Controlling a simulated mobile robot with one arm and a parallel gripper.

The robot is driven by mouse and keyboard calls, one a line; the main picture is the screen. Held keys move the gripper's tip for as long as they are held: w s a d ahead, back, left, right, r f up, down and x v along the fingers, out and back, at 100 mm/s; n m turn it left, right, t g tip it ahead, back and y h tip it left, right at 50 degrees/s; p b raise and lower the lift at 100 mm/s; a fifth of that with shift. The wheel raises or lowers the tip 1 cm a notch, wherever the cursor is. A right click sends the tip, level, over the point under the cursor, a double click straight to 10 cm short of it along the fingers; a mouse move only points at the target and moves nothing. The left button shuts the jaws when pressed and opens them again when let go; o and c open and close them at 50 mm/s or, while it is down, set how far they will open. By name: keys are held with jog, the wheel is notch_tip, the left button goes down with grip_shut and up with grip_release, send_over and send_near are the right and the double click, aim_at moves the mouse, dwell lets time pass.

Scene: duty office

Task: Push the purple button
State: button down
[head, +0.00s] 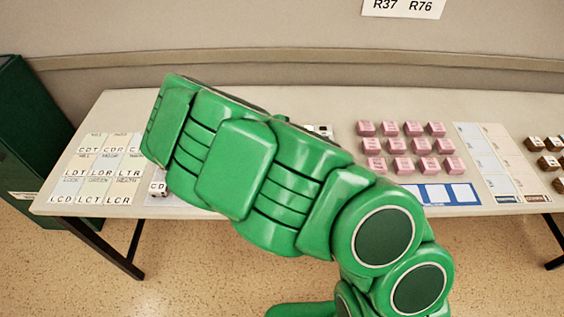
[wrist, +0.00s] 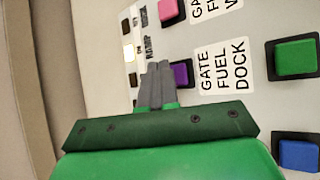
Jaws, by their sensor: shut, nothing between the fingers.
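The purple button (wrist: 181,73) sits in a dark square frame on a pale panel (wrist: 230,115) in the wrist view. My gripper (wrist: 158,66) is shut and empty, its grey fingers together. The fingertips lie just left of the purple button in the picture and cover part of its left side. I cannot tell whether they touch it. In the head view my green arm hides the gripper and the purple button.
A pink button (wrist: 168,9), a green button (wrist: 295,57) and a blue button (wrist: 298,154) surround the purple one. A label (wrist: 222,68) reads "GATE FUEL DOCK". The table (head: 460,204) also carries pink blocks (head: 414,146) and lettered cards (head: 90,198).

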jog(key=shift+r, duration=2.75)
jog(key=c, duration=1.5)
grip_release()
jog(key=shift+a, duration=0.1)
jog(key=shift+o, duration=1.1)
jog(key=shift+a+m, duration=0.25)
jog(key=shift+m, duration=0.25)
jog(key=o, duration=1.2)
jog(key=a+r+m+g+y, duration=0.1)
jog(key=a+m, duration=0.1)
jog(key=a+r+m+g+y, duration=0.1)
jog(key=m, duration=0.2)
jog(key=a+r+m+g+y, duration=0.1)
jog(key=a+m, duration=0.1)
jog(key=m, duration=0.1)
jog(key=shift+s+a+r+y, duration=0.1)
jog(key=shift+a+r+y, duration=0.2)
jog(key=shift+r, duration=0.05)
jog(key=shift+o, duration=0.4)
jog(key=r+m+y, duration=0.1)
jog(key=m, duration=0.1)
jog(key=a+r+m+g+y, duration=0.1)
jog(key=r+m, duration=0.1)
jog(key=w+a+r+m+g+y, duration=0.1)
jog(key=r+m, duration=0.1)
jog(key=shift+a+r, duration=0.1)
jog(key=shift+r, duration=0.05)
notch_tip(320, 180, down, 9)
jog(key=m, duration=0.1)
jog(key=shift+y, duration=0.4)
